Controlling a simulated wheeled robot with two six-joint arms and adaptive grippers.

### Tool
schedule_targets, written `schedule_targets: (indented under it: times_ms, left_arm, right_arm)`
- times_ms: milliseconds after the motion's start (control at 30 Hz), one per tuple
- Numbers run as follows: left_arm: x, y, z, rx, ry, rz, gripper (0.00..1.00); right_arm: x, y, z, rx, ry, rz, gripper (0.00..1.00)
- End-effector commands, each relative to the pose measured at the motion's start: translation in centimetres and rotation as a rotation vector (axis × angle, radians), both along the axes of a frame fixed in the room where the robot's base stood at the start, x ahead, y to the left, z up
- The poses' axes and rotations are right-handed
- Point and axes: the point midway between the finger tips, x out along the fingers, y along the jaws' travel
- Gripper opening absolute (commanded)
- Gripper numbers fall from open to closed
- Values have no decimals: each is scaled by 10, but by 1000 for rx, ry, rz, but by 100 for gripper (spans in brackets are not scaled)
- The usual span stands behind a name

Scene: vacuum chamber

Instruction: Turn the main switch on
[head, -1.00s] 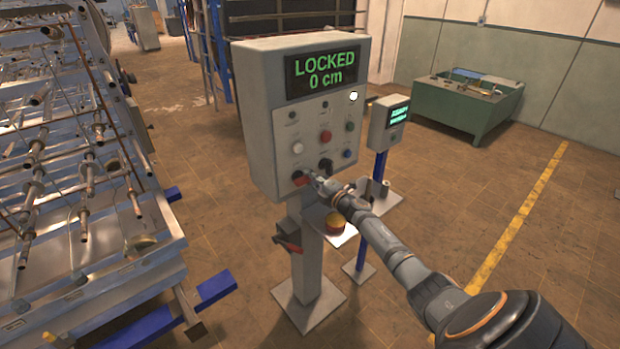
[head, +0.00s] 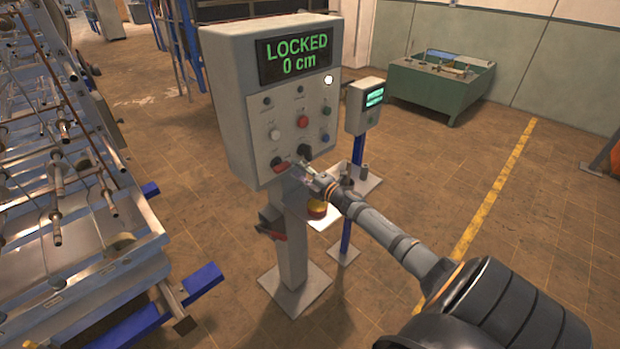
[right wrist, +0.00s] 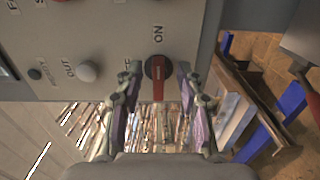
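The main switch is a red handle on a round black base, low on the grey control cabinet (head: 225,120). The handle points down in that picture. My right gripper (head: 304,173) is open, with one finger on each side of the handle in the right wrist view (right wrist: 157,88). My left gripper is out of view.
The cabinet display (head: 295,54) reads "LOCKED 0 cm". A smaller screen post (head: 364,105) stands behind right. Open floor lies right.

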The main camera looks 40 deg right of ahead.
Motion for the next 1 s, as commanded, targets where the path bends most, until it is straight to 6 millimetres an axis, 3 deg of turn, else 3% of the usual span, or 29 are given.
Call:
schedule_targets:
  times_ms: [200, 500, 1000]
  left_arm:
    - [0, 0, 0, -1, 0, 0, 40]
    - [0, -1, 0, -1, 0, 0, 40]
    - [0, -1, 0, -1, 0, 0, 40]
  right_arm:
    - [-30, -3, -1, -4, 2, 2, 38]
    - [-60, -5, -1, -3, 1, 4, 38]
    - [-70, -6, 0, -1, -1, 0, 38]
